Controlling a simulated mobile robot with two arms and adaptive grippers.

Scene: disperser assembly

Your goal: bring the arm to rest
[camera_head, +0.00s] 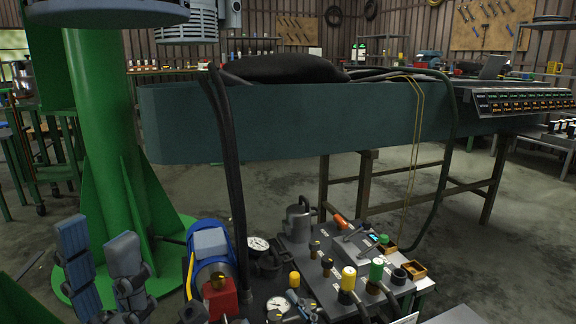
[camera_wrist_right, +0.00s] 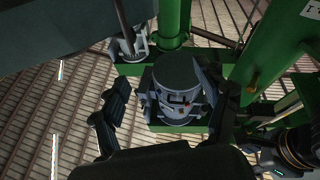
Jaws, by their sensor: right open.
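My left gripper (camera_head: 97,246) shows at the lower left of the head view. Its two grey-blue finger pads point up and stand apart with a gap between them, and I see nothing held there. My right gripper (camera_wrist_right: 162,88) shows in the right wrist view with its dark fingers spread. A grey cylindrical machine part (camera_wrist_right: 178,88) appears between and beyond those fingers; whether they touch it I cannot tell. My right gripper is not visible in the head view.
A green column (camera_head: 95,110) with a wide foot stands close behind my left gripper. A blue motor (camera_head: 211,245) and a bench of valves and knobs (camera_head: 335,285) lie to its right. A long blue-green beam (camera_head: 290,125) spans the middle. Open floor shows at the right.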

